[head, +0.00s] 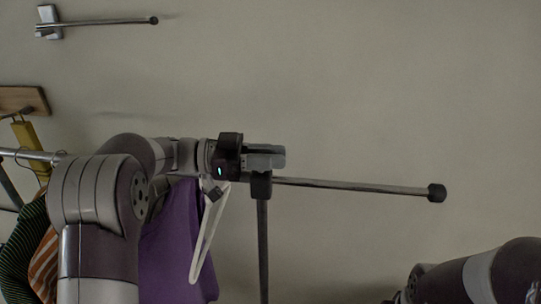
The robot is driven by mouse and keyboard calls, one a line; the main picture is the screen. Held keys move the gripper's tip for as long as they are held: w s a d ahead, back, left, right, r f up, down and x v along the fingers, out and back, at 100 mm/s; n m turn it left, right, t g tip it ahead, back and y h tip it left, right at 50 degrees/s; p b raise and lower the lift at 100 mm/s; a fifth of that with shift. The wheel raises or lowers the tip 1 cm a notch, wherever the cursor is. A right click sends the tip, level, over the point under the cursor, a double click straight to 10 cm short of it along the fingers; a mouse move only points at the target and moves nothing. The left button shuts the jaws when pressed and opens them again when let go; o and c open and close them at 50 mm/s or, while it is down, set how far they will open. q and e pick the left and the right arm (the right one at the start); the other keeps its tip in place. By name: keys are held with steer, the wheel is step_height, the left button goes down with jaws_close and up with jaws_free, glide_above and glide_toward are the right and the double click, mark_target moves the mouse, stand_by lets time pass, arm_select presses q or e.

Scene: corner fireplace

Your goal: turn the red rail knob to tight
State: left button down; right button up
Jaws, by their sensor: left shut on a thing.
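My left gripper (268,156) is at the top of the dark upright post (263,240), where the post's black clamp (261,185) meets the metal rail (350,186). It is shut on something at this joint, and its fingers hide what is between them. No red shows, so the red rail knob is hidden, most likely in the gripper, and its turned position cannot be seen. The rail runs right to a black end cap (437,193). My right arm shows at the lower right, with its gripper out of view.
Purple cloth (180,240), a white hanger (205,240) and striped clothes (42,262) hang at the left below the rail. A wall-mounted rod (105,22) is at the upper left. A wooden peg board (22,100) is at the left edge. The wall at right is clear.

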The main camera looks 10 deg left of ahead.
arm_select(q)
steer(key=c, duration=1.1)
jaws_free()
